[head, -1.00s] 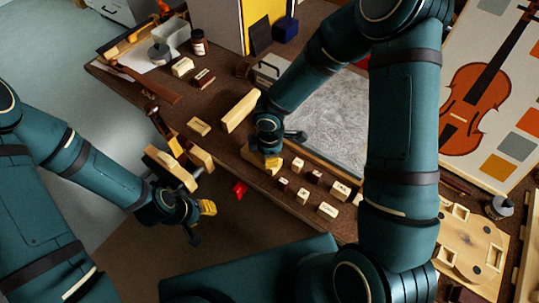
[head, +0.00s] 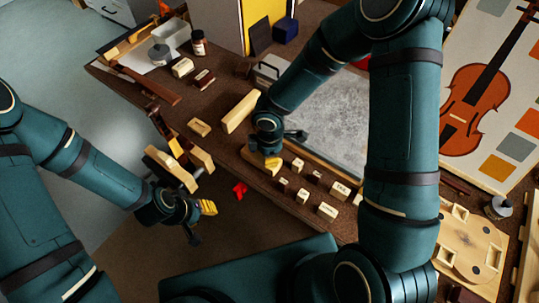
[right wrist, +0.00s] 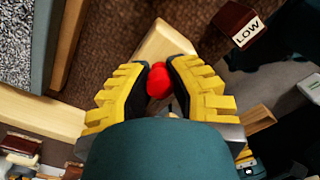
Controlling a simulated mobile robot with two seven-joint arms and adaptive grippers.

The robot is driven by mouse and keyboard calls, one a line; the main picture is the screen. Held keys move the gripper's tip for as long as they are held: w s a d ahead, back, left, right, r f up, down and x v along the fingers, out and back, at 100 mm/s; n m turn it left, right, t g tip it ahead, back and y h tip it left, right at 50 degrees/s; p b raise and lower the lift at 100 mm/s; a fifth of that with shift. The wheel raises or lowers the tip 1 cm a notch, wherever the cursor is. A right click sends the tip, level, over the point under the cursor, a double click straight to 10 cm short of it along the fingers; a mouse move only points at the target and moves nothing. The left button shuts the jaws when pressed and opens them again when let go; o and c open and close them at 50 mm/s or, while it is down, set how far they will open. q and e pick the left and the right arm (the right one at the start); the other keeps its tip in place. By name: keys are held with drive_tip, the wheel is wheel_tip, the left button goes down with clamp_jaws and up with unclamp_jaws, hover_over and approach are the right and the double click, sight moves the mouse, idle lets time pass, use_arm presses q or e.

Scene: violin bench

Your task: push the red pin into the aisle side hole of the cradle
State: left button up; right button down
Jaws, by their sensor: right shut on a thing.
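The red pin (right wrist: 157,80) shows in the right wrist view, pinched between the yellow fingertips of my right gripper (right wrist: 158,82). A pale wood piece (right wrist: 160,42) lies just beyond the pin; whether they touch is unclear. In the head view my right gripper (head: 273,163) is low over the bench, and the pin is hidden there. The wooden cradle appears to be the pale pieces (head: 172,168) around a dark violin part at the bench's left edge. Its holes cannot be made out. My left gripper (head: 207,208) is beside it, its finger opening unclear.
A red object (head: 239,188) is near the bench's front edge. Several small labelled blocks (head: 327,211) stand right of my right gripper. A dark LOW block (right wrist: 238,22) shows in the right wrist view. A grey slab (head: 325,125) lies behind.

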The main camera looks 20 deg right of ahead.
drive_tip(key=shift+r+p, duration=0.3)
drive_tip(key=shift+r, duration=0.2)
idle(0.7)
drive_tip(key=shift+r+p, duration=1)
drive_tip(key=shift+r, duration=0.25)
drive_tip(key=shift+r+p, duration=2.8)
drive_tip(key=shift+r, duration=0.75)
